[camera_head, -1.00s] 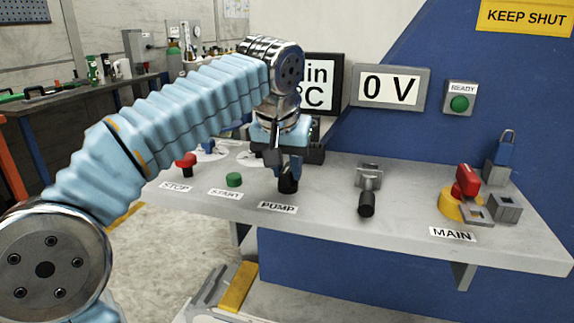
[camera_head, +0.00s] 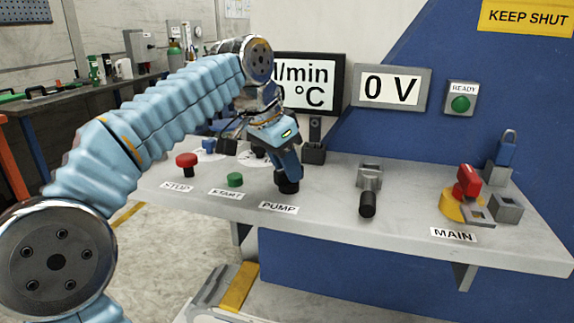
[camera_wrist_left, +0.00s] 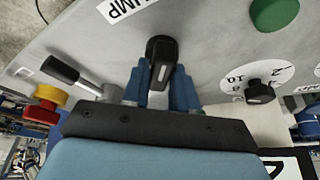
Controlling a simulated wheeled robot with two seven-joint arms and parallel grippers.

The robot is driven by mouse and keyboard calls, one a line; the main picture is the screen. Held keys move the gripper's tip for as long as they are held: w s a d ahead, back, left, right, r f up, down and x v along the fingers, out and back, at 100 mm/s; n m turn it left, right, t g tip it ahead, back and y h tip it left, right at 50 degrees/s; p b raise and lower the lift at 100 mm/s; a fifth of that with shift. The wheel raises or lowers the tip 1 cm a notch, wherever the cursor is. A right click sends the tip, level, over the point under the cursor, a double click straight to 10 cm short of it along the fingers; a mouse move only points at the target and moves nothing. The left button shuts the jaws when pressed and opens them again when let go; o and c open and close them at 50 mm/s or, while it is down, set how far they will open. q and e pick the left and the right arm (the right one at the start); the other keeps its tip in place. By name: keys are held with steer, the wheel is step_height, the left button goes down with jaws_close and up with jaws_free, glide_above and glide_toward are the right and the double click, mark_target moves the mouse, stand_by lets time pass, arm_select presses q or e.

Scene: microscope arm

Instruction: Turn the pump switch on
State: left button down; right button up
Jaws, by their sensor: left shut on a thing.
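The pump switch (camera_head: 288,186) is a black knob on the grey console, behind the PUMP label (camera_head: 279,207). In the left wrist view the knob (camera_wrist_left: 161,60) shows a pale line and sits between two blue fingers. My left gripper (camera_head: 286,178) is shut on this knob from above, with its body tilted in the head view. The gripper hides much of the knob in the head view. My right gripper is in neither view.
Left of the knob are the green START button (camera_head: 235,180) and red STOP button (camera_head: 187,160). A black-handled lever (camera_head: 367,205) and the red MAIN switch (camera_head: 467,181) stand to the right. A black upright lever (camera_head: 315,131) stands close behind the gripper.

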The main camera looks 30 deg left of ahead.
arm_select(q)
steer(key=m, duration=0.2)
steer(key=m+g+h, duration=0.1)
steer(key=m, duration=0.2)
steer(key=shift+w+a+f+m+h, duration=0.1)
steer(key=shift+m+h, duration=0.2)
steer(key=m+g, duration=0.2)
steer(key=m, duration=0.2)
steer(key=shift+w+f+m+h, duration=0.1)
steer(key=shift+m+h, duration=0.2)
steer(key=shift+h, duration=0.1)
steer(key=c, duration=1.2)
jaws_free()
steer(key=shift+m, duration=0.3)
steer(key=shift+c, duration=0.2)
steer(key=shift+o, duration=1.4)
